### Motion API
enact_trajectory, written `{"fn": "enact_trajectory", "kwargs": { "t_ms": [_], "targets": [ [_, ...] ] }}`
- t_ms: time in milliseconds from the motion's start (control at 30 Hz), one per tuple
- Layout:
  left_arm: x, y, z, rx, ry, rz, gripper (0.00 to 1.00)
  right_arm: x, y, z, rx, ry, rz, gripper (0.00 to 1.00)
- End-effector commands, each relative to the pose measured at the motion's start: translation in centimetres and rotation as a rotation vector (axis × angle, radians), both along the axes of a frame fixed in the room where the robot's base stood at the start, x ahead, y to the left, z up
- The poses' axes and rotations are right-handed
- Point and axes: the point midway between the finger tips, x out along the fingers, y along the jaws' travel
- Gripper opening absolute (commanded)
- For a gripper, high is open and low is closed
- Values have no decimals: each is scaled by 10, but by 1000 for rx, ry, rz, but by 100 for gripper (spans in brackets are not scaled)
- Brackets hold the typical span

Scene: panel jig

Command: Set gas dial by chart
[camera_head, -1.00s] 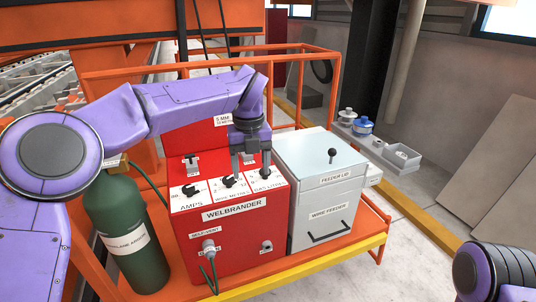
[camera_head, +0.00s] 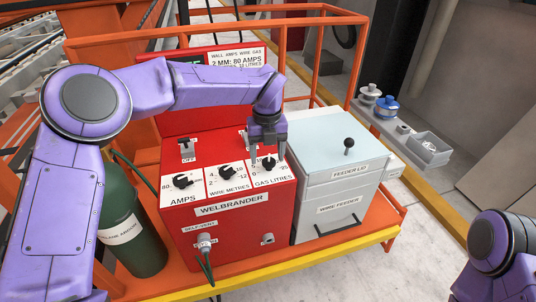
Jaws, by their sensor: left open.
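The red welder (camera_head: 226,232), labelled WELBRANDER, has three black dials on its sloping white panel: amps (camera_head: 182,181), wire metres (camera_head: 227,171) and gas litres (camera_head: 270,164). My left gripper (camera_head: 268,156) is open and points down at the gas dial, its fingers to either side of the knob in the picture. I cannot tell whether they touch it.
A grey wire feeder (camera_head: 330,205) with a knobbed lid stands right of the welder. A green gas cylinder (camera_head: 130,235) stands left. An orange cart frame (camera_head: 320,20) surrounds them. A side shelf (camera_head: 388,130) carries spools and a grey tray (camera_head: 428,148).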

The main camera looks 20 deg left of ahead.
Motion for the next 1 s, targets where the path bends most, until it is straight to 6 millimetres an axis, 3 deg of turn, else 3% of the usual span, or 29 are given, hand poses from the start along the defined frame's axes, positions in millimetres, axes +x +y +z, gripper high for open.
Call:
{"fn": "enact_trajectory", "kwargs": {
  "t_ms": [133,400,567,600,1000],
  "targets": [
    [2,-1,-16,0,2,-3,67,1,0,3,0,-2,0,43],
    [2,-2,-18,0,2,-4,67,1,0,3,0,-2,0,43],
    [2,-2,-18,0,1,-4,15,1,0,3,0,-2,0,43],
    [2,-2,-18,0,1,-4,12,1,0,3,0,-2,0,43],
    [2,-2,-18,1,1,-68,12,1,0,8,0,-2,0,43]
  ]
}}
